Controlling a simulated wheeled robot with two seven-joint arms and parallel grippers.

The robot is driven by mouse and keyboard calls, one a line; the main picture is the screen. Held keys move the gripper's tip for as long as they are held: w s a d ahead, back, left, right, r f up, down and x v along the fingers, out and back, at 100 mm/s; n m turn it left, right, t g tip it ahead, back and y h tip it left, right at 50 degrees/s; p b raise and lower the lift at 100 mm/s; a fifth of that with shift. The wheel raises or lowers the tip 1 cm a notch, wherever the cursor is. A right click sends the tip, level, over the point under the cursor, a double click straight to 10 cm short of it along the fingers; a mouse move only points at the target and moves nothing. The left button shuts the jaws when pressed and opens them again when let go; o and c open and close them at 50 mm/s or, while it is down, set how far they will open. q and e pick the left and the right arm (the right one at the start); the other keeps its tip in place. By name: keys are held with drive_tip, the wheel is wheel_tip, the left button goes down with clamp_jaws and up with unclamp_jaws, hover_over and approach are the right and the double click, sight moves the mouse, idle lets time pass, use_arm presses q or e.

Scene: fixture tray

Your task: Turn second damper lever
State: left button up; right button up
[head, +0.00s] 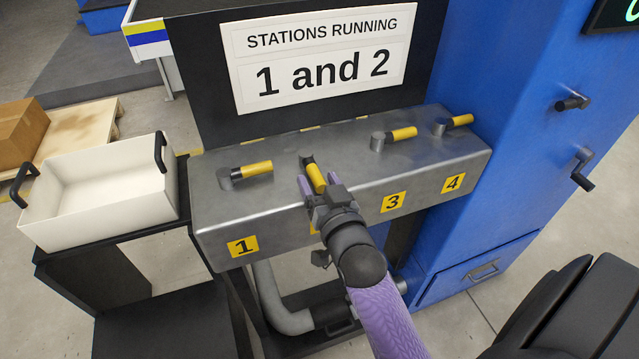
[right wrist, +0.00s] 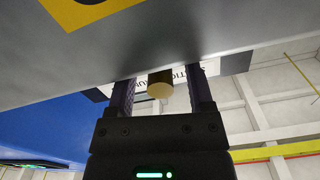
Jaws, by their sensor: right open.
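A grey metal duct box (head: 290,215) carries a row of damper levers with yellow grips. The second lever (head: 315,176) points towards me, away from its black pivot. My right gripper (head: 317,184) is open, with one finger on each side of that yellow grip. The first lever (head: 252,169) points right along the box. The third lever (head: 401,134) and fourth lever (head: 460,120) also point right. My left gripper is out of view.
A sign (head: 320,60) behind the box reads "STATIONS RUNNING 1 and 2". Yellow labels 1 (head: 244,246), 3 (head: 393,202) and 4 (head: 454,183) show on the front; my arm mostly hides the second. A white bin (head: 100,205) stands left, a blue cabinet (head: 525,120) right.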

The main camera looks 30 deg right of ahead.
drive_tip(key=shift+c, duration=0.3)
clamp_jaws()
idle(1.1)
